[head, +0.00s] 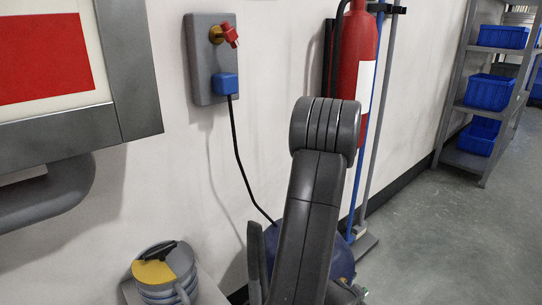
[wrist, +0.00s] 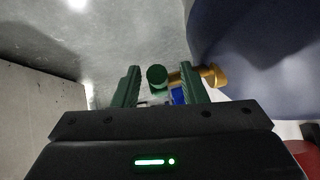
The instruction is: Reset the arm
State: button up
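In the wrist view my gripper (wrist: 160,84) has its two green fingers spread apart. A green round knob (wrist: 157,76) shows in the gap between them, and I see no contact with either finger. A brass fitting (wrist: 205,77) extends from near the knob to a large dark blue rounded tank (wrist: 260,55). In the head view my arm rises from the bottom edge and bends at the middle; my gripper is hidden there. The blue tank (head: 343,262) shows partly behind my arm.
A grey wall plate (head: 202,60) carries a red valve and a blue plug (head: 225,83) with a black cable. A yellow-and-grey round device (head: 162,270) is lower left. Shelving with blue bins (head: 488,92) stands right; floor there is clear.

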jog(key=shift+r+g+y+p, duration=0.4)
jog(key=shift+g+y+p, duration=0.25)
jog(key=shift+p, duration=1.45)
jog(key=shift+d+r+g+y+p, duration=0.15)
jog(key=shift+g+y+p, duration=0.3)
jog(key=shift+p, duration=0.8)
jog(key=shift+w+g+y+p, duration=0.15)
jog(key=shift+g+y+p, duration=0.3)
jog(key=shift+y, duration=0.35)
jog(key=shift+f+g+y, duration=0.2)
jog(key=shift+g+y, duration=0.05)
jog(key=shift+y, duration=0.05)
jog(key=shift+r, duration=0.1)
